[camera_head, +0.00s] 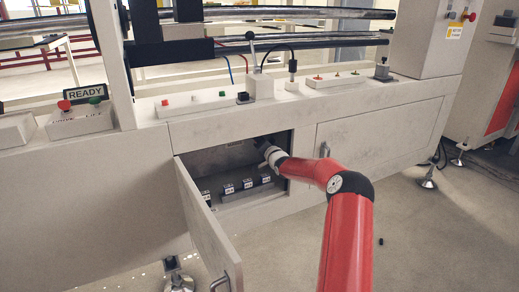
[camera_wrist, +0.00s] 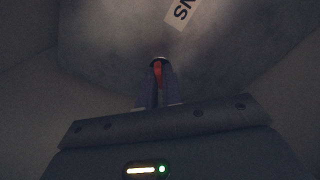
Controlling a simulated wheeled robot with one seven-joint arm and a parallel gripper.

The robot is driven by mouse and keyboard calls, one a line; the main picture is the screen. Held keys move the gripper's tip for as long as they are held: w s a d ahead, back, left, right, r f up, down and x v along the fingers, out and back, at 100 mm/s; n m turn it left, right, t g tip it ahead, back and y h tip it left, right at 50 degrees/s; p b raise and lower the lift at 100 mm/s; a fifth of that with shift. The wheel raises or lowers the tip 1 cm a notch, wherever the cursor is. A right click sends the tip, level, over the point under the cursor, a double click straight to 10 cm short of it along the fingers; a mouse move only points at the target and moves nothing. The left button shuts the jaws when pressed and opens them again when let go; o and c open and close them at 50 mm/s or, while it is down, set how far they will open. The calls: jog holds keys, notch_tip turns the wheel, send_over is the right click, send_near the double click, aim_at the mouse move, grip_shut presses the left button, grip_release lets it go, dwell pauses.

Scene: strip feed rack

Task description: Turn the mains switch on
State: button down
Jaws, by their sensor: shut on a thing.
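In the wrist view, a red lever (camera_wrist: 158,70) stands out from a dark round mount on a grey panel (camera_wrist: 105,45). A white label (camera_wrist: 183,12) near it is cut off by the top edge; the letters "NS" show, turned round, so the lever appears to be the mains switch. My gripper (camera_wrist: 158,85) has its fingers closed around the red lever. In the head view my red arm reaches into an open cabinet, and its wrist end is at the opening's upper right. The switch cannot be made out there, and the fingers are not clear.
The cabinet door (camera_head: 208,235) hangs open at the left of the opening. Several dark labelled blocks (camera_head: 229,188) stand on the cabinet floor. A closed door (camera_head: 375,140) is to the right. A console with buttons (camera_head: 200,103) runs above.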

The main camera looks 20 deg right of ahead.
jog(key=n+b, duration=0.3)
jog(key=n, duration=0.6)
jog(key=shift+b, duration=0.35)
jog(key=shift+n, duration=0.4)
jog(key=c, duration=1.6)
grip_release()
jog(key=shift+o, duration=0.2)
jog(key=shift+s, duration=0.1)
jog(key=s, duration=0.7)
jog(key=shift+s+d, duration=0.15)
jog(key=shift+s, duration=0.15)
